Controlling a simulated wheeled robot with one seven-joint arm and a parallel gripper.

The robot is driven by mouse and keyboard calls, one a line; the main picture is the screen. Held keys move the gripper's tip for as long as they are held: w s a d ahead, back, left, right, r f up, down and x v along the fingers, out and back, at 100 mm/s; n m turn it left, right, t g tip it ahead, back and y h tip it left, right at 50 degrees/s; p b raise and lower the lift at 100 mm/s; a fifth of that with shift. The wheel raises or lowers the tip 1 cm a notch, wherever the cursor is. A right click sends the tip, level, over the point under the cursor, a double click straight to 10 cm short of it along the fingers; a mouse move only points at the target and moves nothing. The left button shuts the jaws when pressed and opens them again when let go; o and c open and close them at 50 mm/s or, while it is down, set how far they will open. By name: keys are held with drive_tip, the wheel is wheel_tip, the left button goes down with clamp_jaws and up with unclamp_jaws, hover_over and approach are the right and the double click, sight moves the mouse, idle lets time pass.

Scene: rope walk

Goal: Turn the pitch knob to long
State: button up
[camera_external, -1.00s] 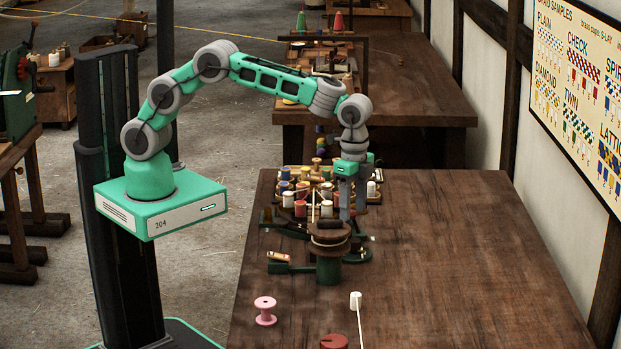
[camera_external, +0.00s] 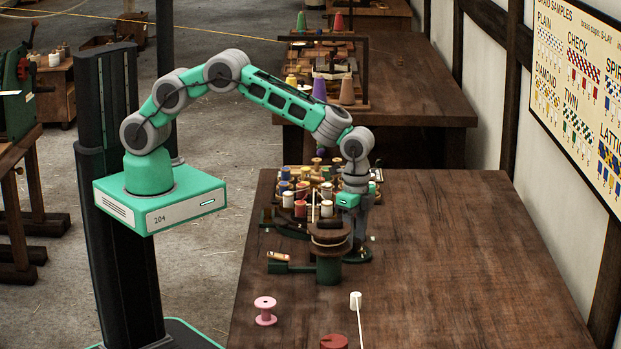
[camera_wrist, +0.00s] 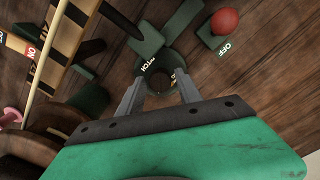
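A round dark green post (camera_wrist: 163,73) in the wrist view carries pale lettering that reads partly as PITCH; more lettering at its right edge is too small to read. It appears to be the pitch knob or its mount. My gripper (camera_wrist: 160,80) comes down over it, its two grey fingers apart on the post's left and right sides. I cannot tell whether they touch it. In the external view my gripper (camera_external: 354,222) is low at the right side of the braiding machine (camera_external: 328,262), and the knob is hidden there. The knob's setting cannot be read.
Several bobbins (camera_external: 301,208) crowd the machine left of my gripper. The table's right (camera_external: 460,250) is clear.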

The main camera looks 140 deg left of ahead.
clamp_jaws()
idle(0.5)
drive_tip(key=n+b, duration=0.1)
drive_tip(key=n, duration=0.2)
drive_tip(key=shift+n+b, duration=0.3)
drive_tip(key=shift+b, duration=0.1)
drive_tip(key=n+b, duration=0.1)
drive_tip(key=n, duration=0.4)
idle(0.5)
drive_tip(key=shift+o, duration=1.4)
unclamp_jaws()
